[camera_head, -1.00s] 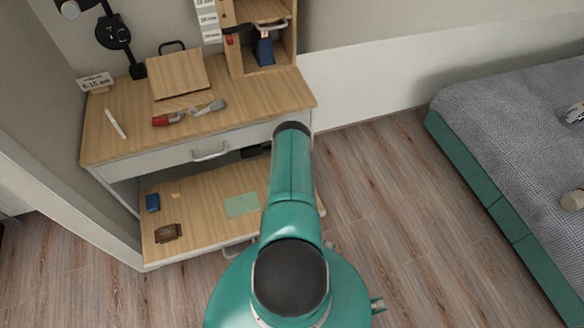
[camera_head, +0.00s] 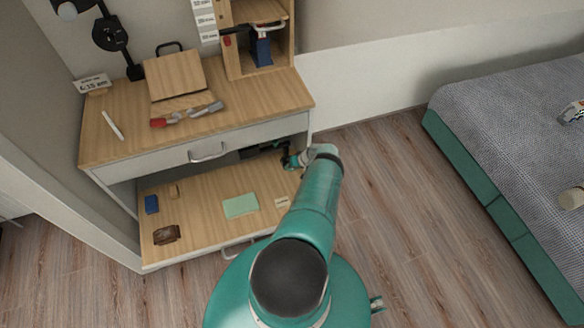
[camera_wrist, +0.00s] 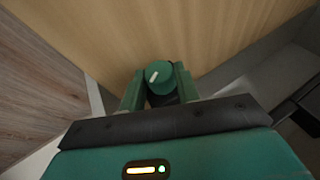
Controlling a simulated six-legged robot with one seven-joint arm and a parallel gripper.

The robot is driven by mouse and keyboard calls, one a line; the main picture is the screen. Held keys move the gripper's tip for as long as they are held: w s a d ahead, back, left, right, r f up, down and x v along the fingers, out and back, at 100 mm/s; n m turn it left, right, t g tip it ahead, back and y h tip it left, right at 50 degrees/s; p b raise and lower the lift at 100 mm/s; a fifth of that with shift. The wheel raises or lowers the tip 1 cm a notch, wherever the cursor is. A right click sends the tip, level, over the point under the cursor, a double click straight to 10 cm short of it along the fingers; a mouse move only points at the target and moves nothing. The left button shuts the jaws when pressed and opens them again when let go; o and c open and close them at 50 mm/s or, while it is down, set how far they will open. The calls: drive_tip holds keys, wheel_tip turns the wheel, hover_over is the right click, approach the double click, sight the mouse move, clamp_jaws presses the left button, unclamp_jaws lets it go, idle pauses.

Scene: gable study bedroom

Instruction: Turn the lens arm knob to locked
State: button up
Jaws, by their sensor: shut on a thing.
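A round green knob (camera_wrist: 159,76) with a short white mark shows in the wrist view. In the head view my gripper (camera_head: 290,161) is at the back right of the pulled-out lower drawer (camera_head: 200,205), under the desk top. The knob cannot be told apart from the gripper there. A dark item (camera_head: 262,150) lies just left of the gripper, partly in shadow.
The desk (camera_head: 240,100) stands above the drawer, with a slanted wooden board (camera_head: 175,75) and red and grey tools (camera_head: 187,114). The drawer holds a green sheet (camera_head: 241,206), a blue item (camera_head: 151,204) and a brown item (camera_head: 166,235). A bed (camera_head: 510,130) is at right, with open floor between.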

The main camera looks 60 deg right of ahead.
drive_tip(key=shift+d, duration=0.1)
idle(0.3)
drive_tip(key=o, duration=1)
drive_tip(key=shift+c, duration=0.2)
drive_tip(key=shift+s+r, duration=0.25)
drive_tip(key=shift+r, duration=0.2)
drive_tip(key=v, duration=1.2)
drive_tip(key=shift+s+d+r, duration=0.2)
drive_tip(key=shift+s, duration=0.2)
